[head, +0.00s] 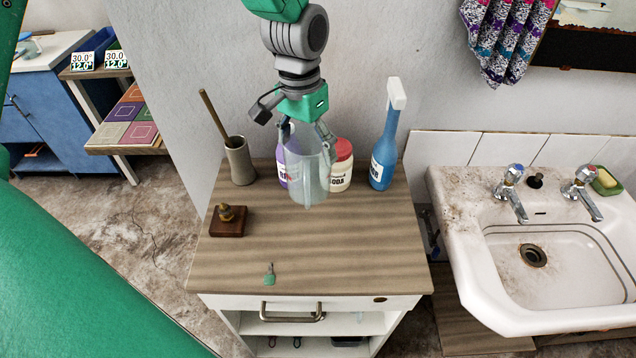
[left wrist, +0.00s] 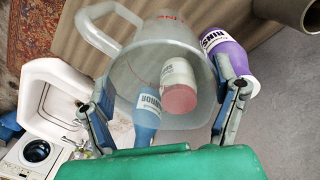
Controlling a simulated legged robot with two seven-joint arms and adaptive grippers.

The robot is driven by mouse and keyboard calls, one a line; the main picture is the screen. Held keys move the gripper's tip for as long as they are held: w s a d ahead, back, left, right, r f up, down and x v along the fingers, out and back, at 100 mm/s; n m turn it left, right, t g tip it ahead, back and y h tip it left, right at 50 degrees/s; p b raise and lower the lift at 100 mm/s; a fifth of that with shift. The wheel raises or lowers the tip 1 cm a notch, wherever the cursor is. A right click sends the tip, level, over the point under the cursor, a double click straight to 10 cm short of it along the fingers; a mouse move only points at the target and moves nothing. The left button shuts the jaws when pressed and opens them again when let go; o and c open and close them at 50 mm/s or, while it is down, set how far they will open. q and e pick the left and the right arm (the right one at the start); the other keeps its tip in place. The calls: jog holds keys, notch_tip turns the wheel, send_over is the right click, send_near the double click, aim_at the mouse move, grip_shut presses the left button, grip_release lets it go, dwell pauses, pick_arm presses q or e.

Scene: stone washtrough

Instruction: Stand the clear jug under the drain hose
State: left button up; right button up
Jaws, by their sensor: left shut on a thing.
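The clear jug (head: 310,182) is upright above the wooden cabinet top in the head view, in front of several bottles. My left gripper (head: 306,132) is shut on it from above, with fingers at its upper part. In the left wrist view the jug (left wrist: 140,75) shows between the two fingers of my left gripper (left wrist: 165,108), its handle toward the upper left; bottles show through its clear wall. Whether its base touches the top is hard to tell. I cannot make out a drain hose in either view. My right gripper is not in view.
The cabinet top (head: 290,250) carries a blue bottle (head: 384,145), a red-capped tub (head: 342,168), a purple bottle (left wrist: 228,50), a brush holder (head: 240,162) and a small wooden block (head: 228,222). Its front is mostly clear. A sink (head: 470,240) stands at right; a washing machine (left wrist: 35,152) shows lower left.

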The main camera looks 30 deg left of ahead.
pick_arm(q)
jog(key=f, duration=0.2)
jog(key=d+f, duration=0.1)
jog(key=f, duration=0.1)
jog(key=shift+s, duration=0.25)
jog(key=shift+w+f, duration=0.15)
jog(key=shift+f, duration=0.15)
jog(key=f, duration=0.2)
jog(key=a+f, duration=0.1)
jog(key=shift+f, duration=0.35)
jog(key=o, duration=1.4)
jog(key=shift+d, duration=0.1)
jog(key=shift+c, duration=0.2)
jog(key=shift+o, duration=0.9)
jog(key=shift+d, duration=0.15)
jog(key=shift+d+r, duration=0.1)
jog(key=shift+r, duration=0.1)
